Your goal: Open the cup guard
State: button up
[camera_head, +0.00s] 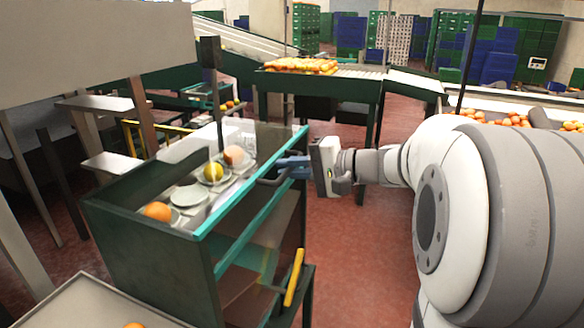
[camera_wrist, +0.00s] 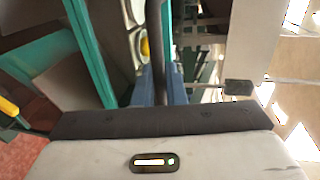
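The cup guard (camera_head: 262,139) is a clear panel with teal edging over the top of a dark green cabinet, and it appears lowered. A dark looped handle (camera_head: 266,182) stands out at its front edge. My gripper (camera_head: 283,168) is level with this handle, its blue fingers reaching to it from the right. In the wrist view, a dark bar, seemingly the handle (camera_wrist: 161,45), runs between the fingertips of my gripper (camera_wrist: 161,72) and fills the gap. Whether the fingers press on it is unclear. Pale cups (camera_head: 190,195) sit under the guard with several fruits.
A yellow handle (camera_head: 293,277) stands at the cabinet's lower right. A dark post (camera_head: 213,90) rises behind the guard. A pale tray (camera_head: 90,308) is at the front left. Red floor (camera_head: 355,265) is clear right of the cabinet. A conveyor with oranges (camera_head: 300,65) lies behind.

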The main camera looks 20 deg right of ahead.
grip_shut()
jog(key=shift+d, duration=0.1)
